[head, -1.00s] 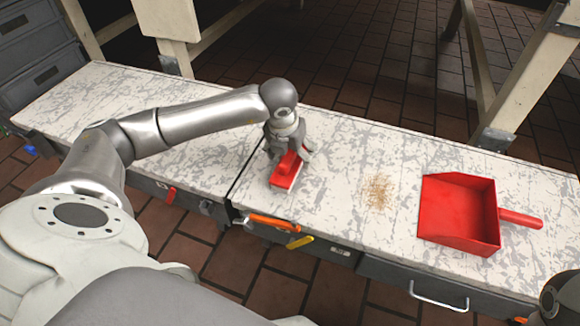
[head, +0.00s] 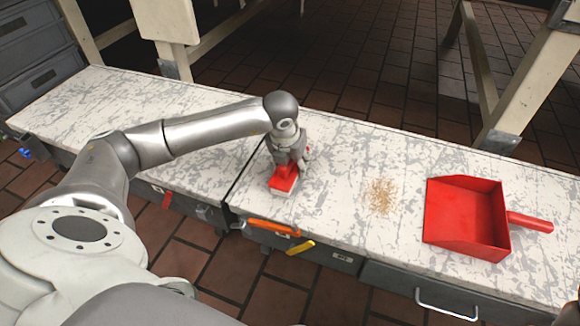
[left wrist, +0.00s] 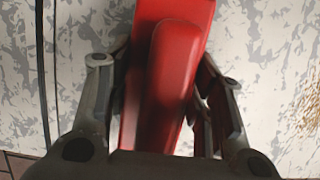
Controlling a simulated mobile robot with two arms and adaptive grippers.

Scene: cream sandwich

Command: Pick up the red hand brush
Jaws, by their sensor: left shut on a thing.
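The red hand brush (head: 284,180) is on the worn white bench top, near the seam in the middle. My left gripper (head: 289,160) is over it from above and shut on it; the gripper hides part of the brush. In the left wrist view the red brush (left wrist: 178,70) runs between the two fingers (left wrist: 165,100), which stand on either side of its raised handle. Whether the brush touches the bench or is slightly above it, I cannot tell.
A patch of brown crumbs (head: 380,196) lies on the bench right of the brush. A red dustpan (head: 465,215) lies further right, its handle pointing right. Orange-handled (head: 272,227) and yellow-handled (head: 300,247) tools show at the bench's front edge. The bench left of the seam is clear.

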